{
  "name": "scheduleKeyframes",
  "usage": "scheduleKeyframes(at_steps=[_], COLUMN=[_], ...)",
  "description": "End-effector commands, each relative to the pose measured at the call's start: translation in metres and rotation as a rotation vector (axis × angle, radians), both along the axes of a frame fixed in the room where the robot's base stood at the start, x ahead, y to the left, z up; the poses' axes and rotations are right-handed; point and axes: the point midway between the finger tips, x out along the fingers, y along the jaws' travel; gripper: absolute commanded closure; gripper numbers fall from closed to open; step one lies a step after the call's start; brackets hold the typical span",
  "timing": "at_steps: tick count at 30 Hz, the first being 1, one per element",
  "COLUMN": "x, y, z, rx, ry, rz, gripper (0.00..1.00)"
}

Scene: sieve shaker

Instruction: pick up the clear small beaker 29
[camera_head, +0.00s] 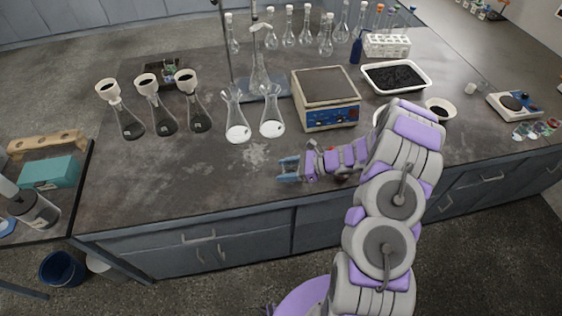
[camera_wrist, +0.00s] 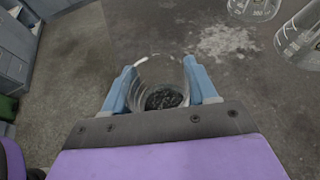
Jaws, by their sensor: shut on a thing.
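The clear small beaker (camera_wrist: 160,76) is between the two blue fingers of my gripper (camera_wrist: 162,88) in the wrist view. The fingers press on its left and right sides. Its round open rim faces up in that view, and dark material shows inside or through its bottom. In the head view my gripper (camera_head: 289,169) is low over the front part of the bench, left of my forearm. The beaker is hard to make out there. I cannot tell whether its base touches the bench.
Two conical flasks with white contents (camera_head: 237,132) stand behind my gripper. Flasks with funnels (camera_head: 166,122) stand at left. The bench front edge (camera_head: 190,219) is close; the bench left of my gripper is clear.

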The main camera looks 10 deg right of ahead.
Motion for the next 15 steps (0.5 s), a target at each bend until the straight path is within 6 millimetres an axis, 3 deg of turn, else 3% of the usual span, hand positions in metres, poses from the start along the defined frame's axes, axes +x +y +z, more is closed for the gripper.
scheduleKeyframes(at_steps=[15], x=[-0.056], y=[-0.018], z=[0.007], rx=[-0.001], ry=[0.000], rz=[-0.001], gripper=[0.76])
